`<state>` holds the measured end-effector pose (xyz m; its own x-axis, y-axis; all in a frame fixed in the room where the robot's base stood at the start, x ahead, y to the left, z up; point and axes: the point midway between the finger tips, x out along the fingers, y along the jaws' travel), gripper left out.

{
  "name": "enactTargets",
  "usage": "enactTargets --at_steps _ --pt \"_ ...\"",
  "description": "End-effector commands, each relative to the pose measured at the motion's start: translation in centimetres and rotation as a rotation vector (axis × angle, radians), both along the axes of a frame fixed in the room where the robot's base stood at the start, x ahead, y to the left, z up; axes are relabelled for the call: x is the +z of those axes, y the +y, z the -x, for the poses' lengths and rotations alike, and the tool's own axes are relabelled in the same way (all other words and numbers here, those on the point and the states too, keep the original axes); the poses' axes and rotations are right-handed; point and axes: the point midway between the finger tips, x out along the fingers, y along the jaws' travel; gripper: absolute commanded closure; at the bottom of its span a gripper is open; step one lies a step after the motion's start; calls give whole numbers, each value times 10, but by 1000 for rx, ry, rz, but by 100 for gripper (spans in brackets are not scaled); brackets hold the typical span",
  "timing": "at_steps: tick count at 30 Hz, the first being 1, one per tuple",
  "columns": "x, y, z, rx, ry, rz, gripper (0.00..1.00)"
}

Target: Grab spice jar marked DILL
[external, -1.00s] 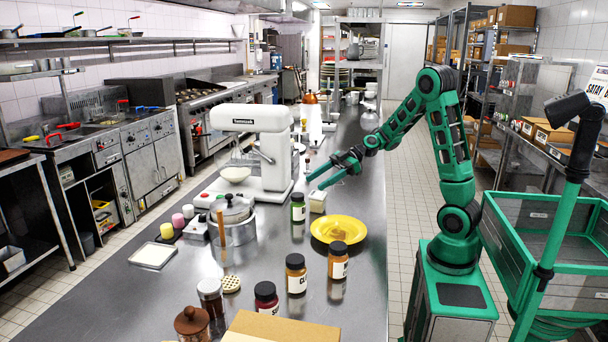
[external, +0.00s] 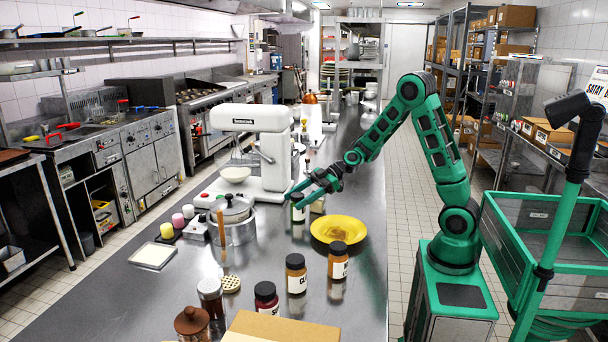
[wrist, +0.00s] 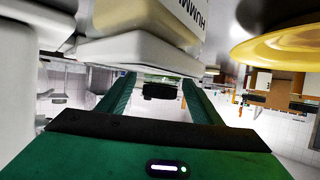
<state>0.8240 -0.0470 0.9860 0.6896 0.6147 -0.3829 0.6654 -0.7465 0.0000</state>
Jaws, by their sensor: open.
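A small jar with a dark lid and green contents (external: 298,214) stands upright on the steel counter, left of the yellow plate. Its label is too small to read, so I cannot confirm DILL. My gripper (external: 302,187) is open at the jar's lid, with its fingers pointing left over the counter. In the wrist view the dark lid (wrist: 160,91) shows between the far ends of my two green fingers (wrist: 158,83). I cannot tell whether either finger touches it.
A pale tub marked HUMM (wrist: 150,35) stands close beside the jar. The yellow plate (external: 358,221) lies to the right. Spice jars with orange-brown contents (external: 296,274) stand nearer the camera. A white mixer (external: 275,160) and a steel pot (external: 243,232) stand left.

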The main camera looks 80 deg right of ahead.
Motion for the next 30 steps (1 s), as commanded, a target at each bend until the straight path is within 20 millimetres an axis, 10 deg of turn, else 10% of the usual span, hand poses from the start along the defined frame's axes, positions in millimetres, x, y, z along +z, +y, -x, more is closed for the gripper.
enactTargets --at_steps 8,14,30 --pt "-1 2 -2 0 1 1 41" --pt "-1 2 -2 -1 1 0 89" --pt "17 1 -2 -1 -2 1 100"
